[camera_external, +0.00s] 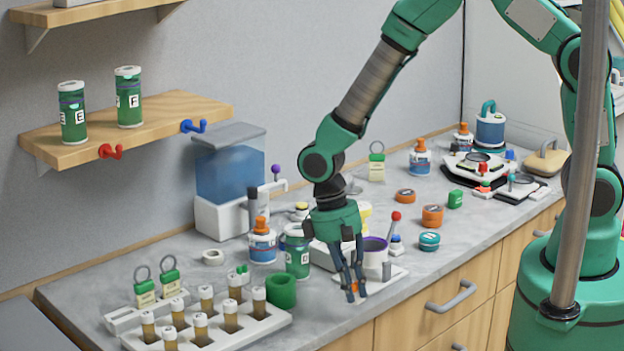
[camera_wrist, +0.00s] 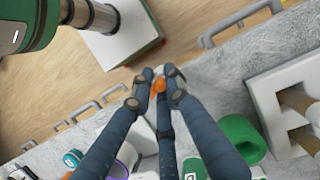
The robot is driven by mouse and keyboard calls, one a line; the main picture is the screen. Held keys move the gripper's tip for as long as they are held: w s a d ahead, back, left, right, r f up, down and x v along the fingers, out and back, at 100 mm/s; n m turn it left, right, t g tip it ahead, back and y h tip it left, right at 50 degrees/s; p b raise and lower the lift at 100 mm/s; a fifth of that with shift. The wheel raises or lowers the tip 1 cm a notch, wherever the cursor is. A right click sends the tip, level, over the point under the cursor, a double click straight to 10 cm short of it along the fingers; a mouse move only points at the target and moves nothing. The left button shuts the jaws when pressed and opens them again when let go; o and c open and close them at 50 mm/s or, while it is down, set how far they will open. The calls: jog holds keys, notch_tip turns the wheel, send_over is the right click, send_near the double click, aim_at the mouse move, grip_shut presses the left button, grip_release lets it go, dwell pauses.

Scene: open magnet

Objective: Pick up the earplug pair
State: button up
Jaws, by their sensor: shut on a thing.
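My gripper (camera_external: 355,291) points down near the front edge of the grey counter (camera_external: 330,325), in front of the white device with a purple-rimmed cup (camera_external: 374,252). Its blue fingers are closed around a small orange piece, which I take to be the earplug pair (camera_external: 354,286). In the wrist view the orange piece (camera_wrist: 158,86) sits between the fingertips (camera_wrist: 157,80), with the fingers hiding much of it. I cannot tell whether it touches the counter.
A sample rack with several vials (camera_external: 200,328) and a green ring (camera_external: 281,291) stand left of my gripper. A green jar (camera_external: 298,256) stands behind. A teal puck (camera_external: 429,240) and orange pucks (camera_external: 432,215) lie right. Drawers with handles (camera_external: 451,297) are below the edge.

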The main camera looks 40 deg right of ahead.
jog(key=s+d, duration=0.4)
jog(key=s, duration=0.2)
jog(key=shift+d+r, duration=0.15)
jog(key=shift+r, duration=0.2)
jog(key=shift+w, duration=0.1)
dwell(0.5)
jog(key=d+r+t, duration=0.1)
jog(key=d, duration=1.5)
jog(key=d+r+m+t+b, duration=0.1)
jog(key=d+r+t, duration=0.1)
jog(key=d, duration=1.4)
jog(key=shift+s+d+r+m+t, duration=0.2)
jog(key=shift+s+r+m+t, duration=0.1)
jog(key=shift+s, duration=0.15)
send_over(428, 237)
jog(key=shift+f+b, duration=0.3)
jog(key=shift+f, duration=0.5)
jog(key=shift+f, duration=0.1)
